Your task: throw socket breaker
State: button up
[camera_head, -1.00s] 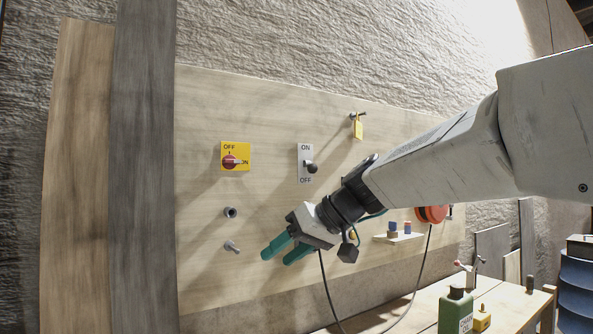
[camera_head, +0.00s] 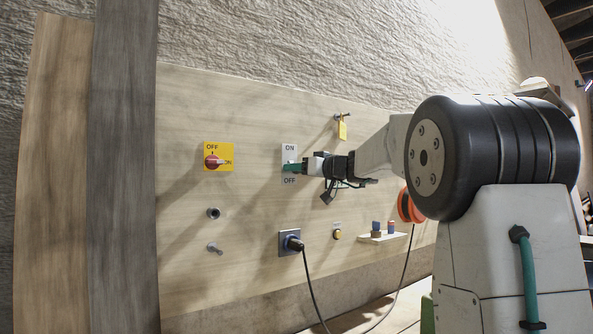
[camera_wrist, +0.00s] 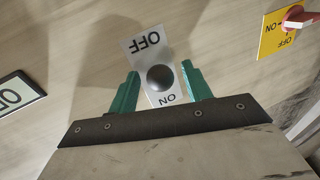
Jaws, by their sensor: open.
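The breaker is a white plate (camera_head: 289,151) on the wooden board, marked ON at the top and OFF at the bottom. My gripper (camera_wrist: 158,88) is open, with one teal finger on each side of the knob and visible gaps. In the head view my gripper (camera_head: 291,168) is at the plate and hides the knob. I cannot tell the lever's exact position. Below the plate, a black plug (camera_head: 294,243) sits in the socket (camera_head: 284,237).
A yellow rotary switch (camera_head: 226,150) is left of the breaker. A yellow tag (camera_head: 342,130) hangs above right. A bolt (camera_head: 215,248) sticks out lower left. A small shelf (camera_head: 372,239) and an orange reel (camera_head: 404,205) are right. The plug's cable hangs below.

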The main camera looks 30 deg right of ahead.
jog(key=shift+w+a, duration=0.15)
jog(key=shift+w, duration=0.25)
jog(key=c, duration=0.9)
jog(key=shift+c, duration=0.2)
jog(key=shift+r+g, duration=0.1)
jog(key=shift+g, duration=0.2)
jog(key=g, duration=0.1)
jog(key=r+g, duration=0.1)
jog(key=g, duration=0.1)
jog(key=shift+s+r+m+h, duration=0.1)
jog(key=shift+s+m+h, duration=0.05)
jog(key=shift+m+h, duration=0.25)
jog(key=g, duration=0.1)
jog(key=r+g, duration=0.1)
jog(key=g, duration=0.1)
jog(key=m+g+h, duration=0.1)
jog(key=g, duration=0.1)
jog(key=shift+r, duration=0.25)
jog(key=shift+r+g, duration=0.1)
jog(key=shift+g, duration=0.4)
